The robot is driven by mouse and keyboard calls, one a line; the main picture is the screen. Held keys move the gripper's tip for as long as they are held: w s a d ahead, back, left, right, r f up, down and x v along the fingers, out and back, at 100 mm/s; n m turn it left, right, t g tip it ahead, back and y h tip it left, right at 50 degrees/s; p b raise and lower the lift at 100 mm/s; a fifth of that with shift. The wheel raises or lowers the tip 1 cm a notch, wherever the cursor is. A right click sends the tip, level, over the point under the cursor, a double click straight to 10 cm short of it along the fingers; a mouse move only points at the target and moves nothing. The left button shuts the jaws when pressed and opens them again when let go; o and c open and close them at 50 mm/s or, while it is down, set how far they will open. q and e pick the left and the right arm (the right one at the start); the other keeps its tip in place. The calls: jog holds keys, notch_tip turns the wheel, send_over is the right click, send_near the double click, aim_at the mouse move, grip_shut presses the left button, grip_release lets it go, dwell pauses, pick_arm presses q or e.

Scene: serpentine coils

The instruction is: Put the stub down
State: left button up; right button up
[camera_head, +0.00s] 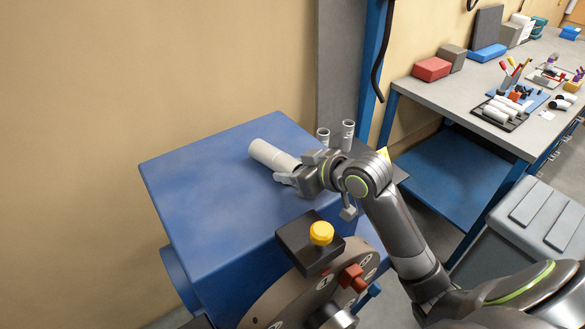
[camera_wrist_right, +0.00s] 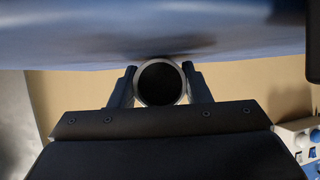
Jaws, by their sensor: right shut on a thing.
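The stub (camera_head: 269,156) is a pale white cylinder lying on its side at the blue machine top (camera_head: 215,190). My right gripper (camera_head: 290,178) is shut around its near end. In the right wrist view the stub's round, dark open end (camera_wrist_right: 160,83) sits between the two fingers of the right gripper (camera_wrist_right: 160,92). The blue surface is close by the stub there, with a dark shadow beside it. I cannot tell whether the stub touches the surface. My left gripper is in neither view.
A black box with a yellow button (camera_head: 321,233) and a red knob (camera_head: 352,277) stand at the machine's near side. Two upright grey tubes (camera_head: 348,130) are behind my right wrist. A grey workbench (camera_head: 440,95) with tools and boxes is at the right. The blue top's left part is clear.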

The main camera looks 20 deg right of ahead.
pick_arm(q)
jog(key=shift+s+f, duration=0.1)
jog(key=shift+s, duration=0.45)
pick_arm(e)
jog(key=o, duration=1.3)
jog(key=shift+r, duration=0.1)
jog(key=v, duration=0.9)
jog(key=shift+p+v, duration=0.6)
jog(key=shift+v, duration=0.35)
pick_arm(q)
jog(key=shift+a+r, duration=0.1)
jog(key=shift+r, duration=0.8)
pick_arm(e)
jog(key=shift+s+d+r, duration=0.15)
jog(key=shift+s+r, duration=0.1)
jog(key=shift+s, duration=0.25)
